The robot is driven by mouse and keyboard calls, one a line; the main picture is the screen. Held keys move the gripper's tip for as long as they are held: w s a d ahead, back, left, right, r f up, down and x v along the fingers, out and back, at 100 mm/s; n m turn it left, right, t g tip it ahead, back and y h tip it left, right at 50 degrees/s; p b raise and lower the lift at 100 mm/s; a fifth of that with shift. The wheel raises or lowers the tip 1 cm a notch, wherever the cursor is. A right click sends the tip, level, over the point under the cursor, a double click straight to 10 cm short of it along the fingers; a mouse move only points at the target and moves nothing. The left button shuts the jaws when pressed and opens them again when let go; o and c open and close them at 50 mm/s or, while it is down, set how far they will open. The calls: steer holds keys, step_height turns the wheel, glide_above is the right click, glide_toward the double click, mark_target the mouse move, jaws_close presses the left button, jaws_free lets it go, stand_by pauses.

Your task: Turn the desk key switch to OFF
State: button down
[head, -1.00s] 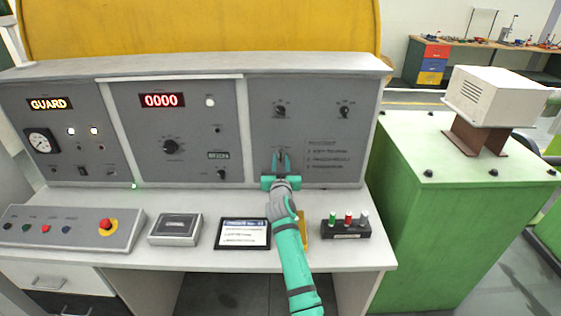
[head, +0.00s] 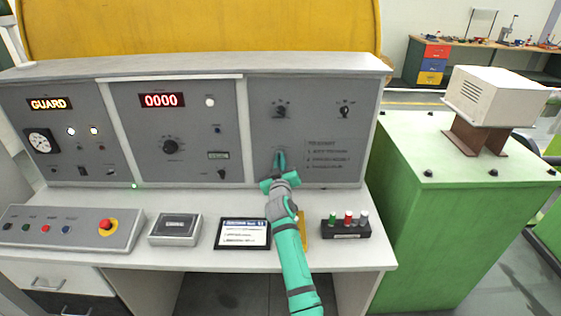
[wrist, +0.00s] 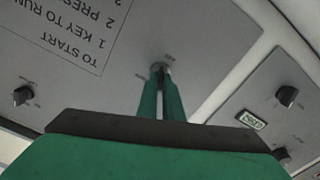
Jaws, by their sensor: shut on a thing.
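The desk key switch (wrist: 158,67) is a small round metal switch low on the right grey panel (head: 345,98) of the desk. My gripper (head: 280,158) reaches up to this panel from the front. In the wrist view its two green fingers (wrist: 161,92) are close together, with their tips closed on the key at the switch. The fingers hide most of the key, and the small labels around the switch are too blurred to read. In the head view the switch is hidden behind the fingers.
Two black knobs (head: 281,112) (head: 345,111) sit higher on the same panel, left of and above printed start instructions (head: 328,154).

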steer(key=n, duration=0.4)
steer(key=shift+n, duration=0.3)
steer(key=shift+f, duration=0.1)
stand_by(0.4)
steer(key=c, duration=1.9)
jaws_free()
steer(key=s, duration=1.1)
steer(key=shift+w, duration=0.1)
